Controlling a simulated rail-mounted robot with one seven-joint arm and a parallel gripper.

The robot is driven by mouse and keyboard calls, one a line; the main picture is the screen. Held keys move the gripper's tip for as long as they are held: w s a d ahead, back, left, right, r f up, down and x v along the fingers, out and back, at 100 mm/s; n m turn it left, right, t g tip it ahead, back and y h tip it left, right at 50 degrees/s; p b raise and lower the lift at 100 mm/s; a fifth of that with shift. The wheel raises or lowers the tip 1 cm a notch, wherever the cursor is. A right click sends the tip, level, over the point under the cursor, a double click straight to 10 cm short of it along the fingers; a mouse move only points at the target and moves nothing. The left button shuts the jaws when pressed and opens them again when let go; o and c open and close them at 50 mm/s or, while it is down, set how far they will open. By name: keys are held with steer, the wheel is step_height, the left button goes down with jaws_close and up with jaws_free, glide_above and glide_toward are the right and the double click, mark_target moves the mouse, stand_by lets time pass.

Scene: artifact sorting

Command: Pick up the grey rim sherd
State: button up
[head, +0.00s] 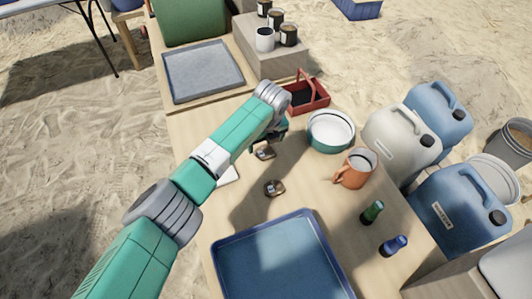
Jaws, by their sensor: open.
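Two small brownish pieces lie on the wooden table, a nearer one (274,188) and a farther one (264,152). Both have pale or grey patches. They are too small for me to tell which, if either, is the grey rim sherd. My gripper (281,131) is at the end of the teal arm, close to the farther piece and just beyond it in the picture. The gripper is open, but its fingers are mostly hidden by my arm. I cannot tell its height above the table.
A blue tray (223,241) fills the near table. A white card (228,176) lies beside my arm. Green (372,211) and blue (394,245) bottles stand near the right edge.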

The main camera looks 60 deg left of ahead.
mark_target(264, 153)
steer(key=f+b, duration=0.2)
steer(key=f, duration=0.1)
steer(key=f+b, duration=0.1)
steer(key=f, duration=0.1)
steer(key=shift+s+a, duration=0.1)
steer(key=shift+a, duration=0.2)
steer(key=shift+r, duration=0.1)
steer(key=shift+c, duration=0.4)
steer(key=c, duration=1)
steer(key=shift+r, duration=0.1)
